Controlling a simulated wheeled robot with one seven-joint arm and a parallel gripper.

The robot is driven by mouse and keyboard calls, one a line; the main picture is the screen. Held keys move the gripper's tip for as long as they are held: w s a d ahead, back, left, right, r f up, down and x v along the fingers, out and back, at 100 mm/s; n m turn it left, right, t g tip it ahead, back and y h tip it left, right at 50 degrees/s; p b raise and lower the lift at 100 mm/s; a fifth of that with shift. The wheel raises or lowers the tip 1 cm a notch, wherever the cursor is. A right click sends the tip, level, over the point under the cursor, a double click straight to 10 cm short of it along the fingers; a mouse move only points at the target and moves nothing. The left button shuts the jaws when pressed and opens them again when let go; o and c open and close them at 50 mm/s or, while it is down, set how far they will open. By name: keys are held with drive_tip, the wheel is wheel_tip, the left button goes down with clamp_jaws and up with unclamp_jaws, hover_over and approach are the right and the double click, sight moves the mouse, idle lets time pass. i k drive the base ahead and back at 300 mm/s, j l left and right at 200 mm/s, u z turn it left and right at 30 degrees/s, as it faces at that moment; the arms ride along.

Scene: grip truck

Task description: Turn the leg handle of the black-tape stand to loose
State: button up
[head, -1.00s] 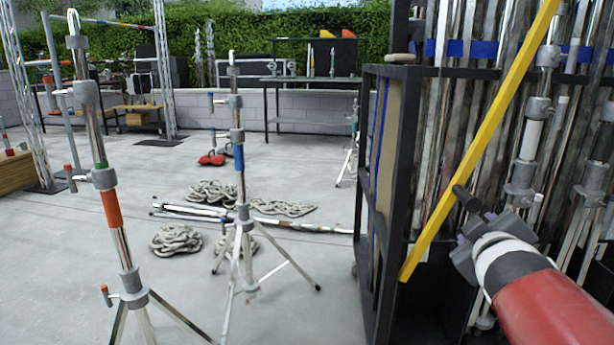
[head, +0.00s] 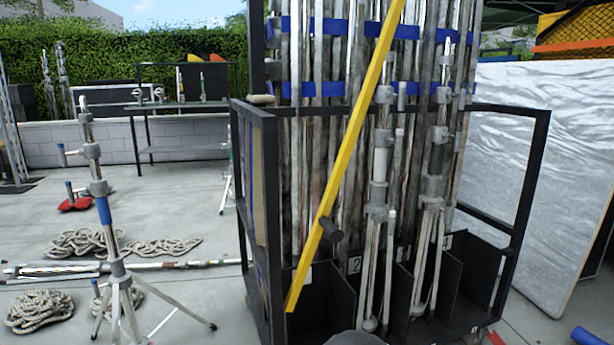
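No stand with clear black tape can be made out. A blue-taped stand (head: 105,212) stands on spread legs at the left, with small side handles. Two folded grey stands, a left one (head: 377,185) and a right one (head: 434,190), stand upright in the dark cart (head: 262,215). A dark knob (head: 331,231) shows beside the lower part of the yellow bar (head: 345,170); I cannot tell what it is fixed to. My gripper is not visible. A grey rounded shape at the bottom edge is cut off, and I cannot tell what it is.
Rope coils (head: 40,310) and long poles (head: 130,267) lie on the floor at left. A table (head: 190,107) stands behind. A silvery panel (head: 545,170) leans at right, with a blue cylinder (head: 588,337) on the floor.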

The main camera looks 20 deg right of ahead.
sight(448, 203)
drive_tip(key=z, duration=1.55)
drive_tip(key=i+j+z, duration=0.1)
drive_tip(key=i+j, duration=0.25)
drive_tip(key=i, duration=0.05)
